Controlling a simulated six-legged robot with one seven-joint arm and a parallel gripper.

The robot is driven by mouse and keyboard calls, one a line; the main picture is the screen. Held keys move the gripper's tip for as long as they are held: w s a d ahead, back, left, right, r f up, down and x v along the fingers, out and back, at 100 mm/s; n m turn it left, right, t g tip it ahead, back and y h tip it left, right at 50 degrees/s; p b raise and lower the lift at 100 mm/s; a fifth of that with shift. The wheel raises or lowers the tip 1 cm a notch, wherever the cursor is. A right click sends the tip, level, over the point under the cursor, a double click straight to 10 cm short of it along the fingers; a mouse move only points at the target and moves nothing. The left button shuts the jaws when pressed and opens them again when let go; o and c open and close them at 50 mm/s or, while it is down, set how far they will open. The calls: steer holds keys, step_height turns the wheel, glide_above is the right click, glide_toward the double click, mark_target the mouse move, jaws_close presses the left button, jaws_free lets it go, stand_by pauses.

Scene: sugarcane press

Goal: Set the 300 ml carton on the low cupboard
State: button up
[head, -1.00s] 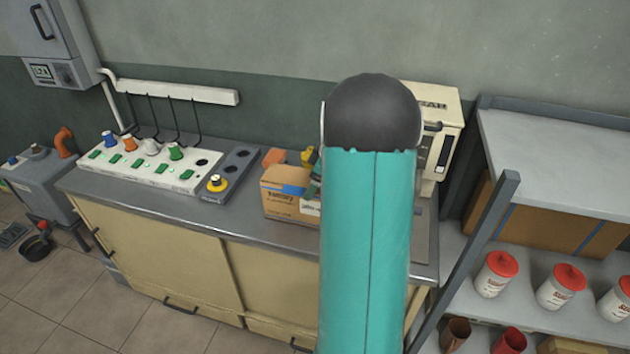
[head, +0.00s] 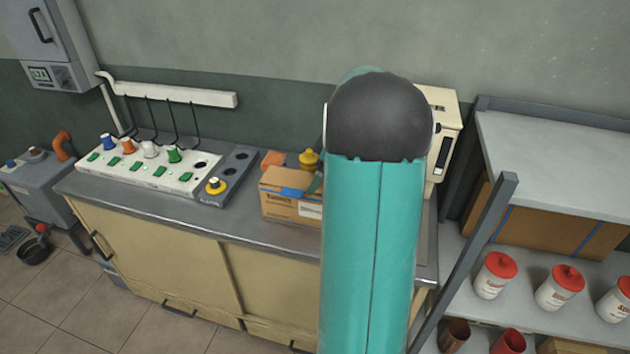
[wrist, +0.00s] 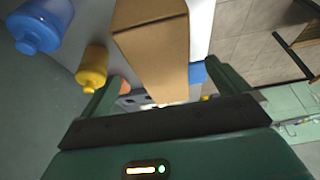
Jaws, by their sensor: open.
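In the wrist view, my gripper (wrist: 162,78) is open, with one green finger on each side of a plain brown carton (wrist: 155,50). The carton fills much of the space between and beyond the fingers; no grip on it shows. I cannot read a size on it. In the head view, the low cupboard (head: 155,245) has beige doors and a grey top. A cardboard box (head: 290,205) with blue tape stands on that top, partly behind my arm.
A white control panel (head: 150,170) with coloured knobs fills the cupboard top's left part. A cream machine (head: 442,135) stands behind my arm. A shelf rack (head: 555,165) with red-lidded jars is at right. A blue bottle (wrist: 40,25) and yellow bottle (wrist: 92,68) are near my gripper.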

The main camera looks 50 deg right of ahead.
steer(key=v, duration=0.7)
steer(key=a+r+m+h, duration=0.1)
steer(key=a+r, duration=0.2)
steer(key=a, duration=0.8)
steer(key=a+r+m, duration=0.1)
steer(key=a+r, duration=0.2)
steer(key=a, duration=0.7)
steer(key=s+a+m, duration=0.1)
steer(key=s+a, duration=0.4)
steer(key=a, duration=0.4)
steer(key=s+a+f+m+t+h, duration=0.1)
steer(key=s+a+m, duration=0.1)
steer(key=s+a, duration=0.4)
steer(key=a, duration=0.3)
steer(key=shift+s+a+t, duration=0.2)
steer(key=shift+s+t, duration=0.1)
steer(key=shift+f, duration=0.15)
